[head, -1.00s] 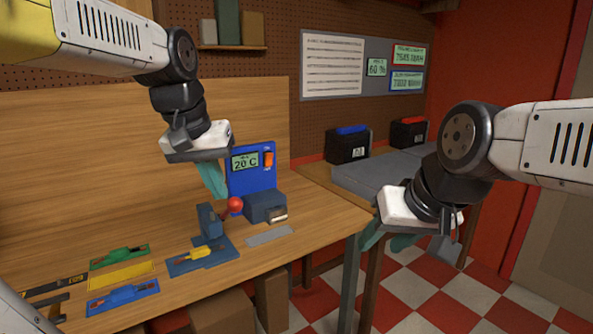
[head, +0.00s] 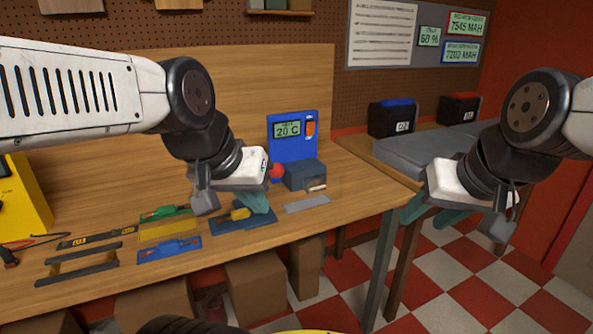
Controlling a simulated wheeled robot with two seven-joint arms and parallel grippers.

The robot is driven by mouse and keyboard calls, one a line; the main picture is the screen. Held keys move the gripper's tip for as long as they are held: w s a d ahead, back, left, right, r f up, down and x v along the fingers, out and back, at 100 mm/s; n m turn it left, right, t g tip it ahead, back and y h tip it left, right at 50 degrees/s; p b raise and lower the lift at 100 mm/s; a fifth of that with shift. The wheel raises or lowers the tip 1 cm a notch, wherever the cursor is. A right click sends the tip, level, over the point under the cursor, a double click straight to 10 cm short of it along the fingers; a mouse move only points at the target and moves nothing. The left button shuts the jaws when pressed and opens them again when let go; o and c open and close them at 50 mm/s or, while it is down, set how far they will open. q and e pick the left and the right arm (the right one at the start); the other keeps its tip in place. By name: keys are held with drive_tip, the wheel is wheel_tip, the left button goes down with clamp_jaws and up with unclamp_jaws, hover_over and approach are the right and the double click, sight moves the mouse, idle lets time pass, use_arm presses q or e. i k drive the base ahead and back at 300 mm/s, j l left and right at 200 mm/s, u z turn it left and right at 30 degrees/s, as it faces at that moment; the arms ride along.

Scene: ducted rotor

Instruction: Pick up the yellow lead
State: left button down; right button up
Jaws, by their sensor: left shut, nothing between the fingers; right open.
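The yellow lead (head: 240,213) lies on the dark blue press fixture (head: 259,222) on the bench. My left gripper (head: 258,205) is shut and empty, its teal fingers pointing down over the fixture, just right of the lead. It hides much of the fixture's upright part; I cannot tell whether the fingers touch anything. The yellow mat (head: 166,230) to the left is bare. My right gripper (head: 432,216) is open and empty, right of the bench's end.
A green lead (head: 163,212) and a blue lead (head: 172,247) lie left of the fixture. A blue heater-like unit (head: 292,148) with a 20 C display stands behind. A grey plate (head: 307,204) lies right. A small rack (head: 78,267) and black-and-red cables (head: 30,242) lie further left.

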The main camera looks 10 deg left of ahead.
sight(240, 214)
drive_tip(key=j+u, duration=0.35)
drive_tip(key=i+j+u, duration=0.1)
drive_tip(key=u, duration=0.25)
drive_tip(key=i+j+u, duration=0.1)
drive_tip(key=u, duration=0.25)
drive_tip(key=j, duration=0.1)
